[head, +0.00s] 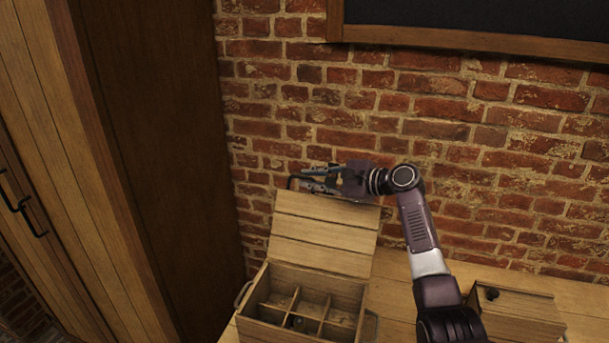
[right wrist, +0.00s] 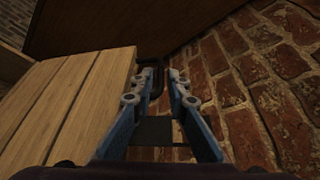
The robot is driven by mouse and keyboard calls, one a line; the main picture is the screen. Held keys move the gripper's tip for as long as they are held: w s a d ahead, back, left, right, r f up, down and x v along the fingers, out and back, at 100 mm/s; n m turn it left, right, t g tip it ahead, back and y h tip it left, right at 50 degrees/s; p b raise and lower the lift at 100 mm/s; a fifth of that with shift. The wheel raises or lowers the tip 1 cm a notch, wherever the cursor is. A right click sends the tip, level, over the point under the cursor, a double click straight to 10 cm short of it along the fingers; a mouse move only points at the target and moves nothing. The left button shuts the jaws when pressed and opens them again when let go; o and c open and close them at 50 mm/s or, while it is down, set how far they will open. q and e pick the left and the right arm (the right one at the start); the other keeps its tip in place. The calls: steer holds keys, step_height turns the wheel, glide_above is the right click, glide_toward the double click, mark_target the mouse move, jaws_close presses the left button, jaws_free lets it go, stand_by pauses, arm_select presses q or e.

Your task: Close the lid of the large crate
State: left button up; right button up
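The large wooden crate (head: 345,291) stands open on the table, with several compartments inside. Its plank lid (head: 322,238) is raised and leans up toward the brick wall; it fills the left of the right wrist view (right wrist: 65,100). A dark handle (head: 291,182) shows at the lid's upper edge, partly hidden by my fingers. My right gripper (head: 311,179) is at the lid's top edge, fingers pointing left. In the right wrist view its blue fingers are apart, with nothing visibly held between them. Whether it touches the lid I cannot tell. My left gripper is out of view.
A smaller wooden box (head: 515,312) with a dark knob stands at the right on the table (head: 395,290). The brick wall (head: 480,150) is close behind the lid and my right gripper. A tall wooden cabinet (head: 150,150) stands at the left. A small dark object (head: 297,321) lies in the crate.

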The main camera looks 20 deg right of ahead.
steer(key=shift+x, duration=0.75)
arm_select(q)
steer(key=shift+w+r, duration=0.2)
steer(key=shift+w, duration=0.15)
arm_select(e)
steer(key=shift+w+a, duration=0.2)
steer(key=shift+a, duration=0.05)
steer(key=shift+c, duration=0.5)
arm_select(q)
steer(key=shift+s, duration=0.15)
arm_select(e)
jaws_close()
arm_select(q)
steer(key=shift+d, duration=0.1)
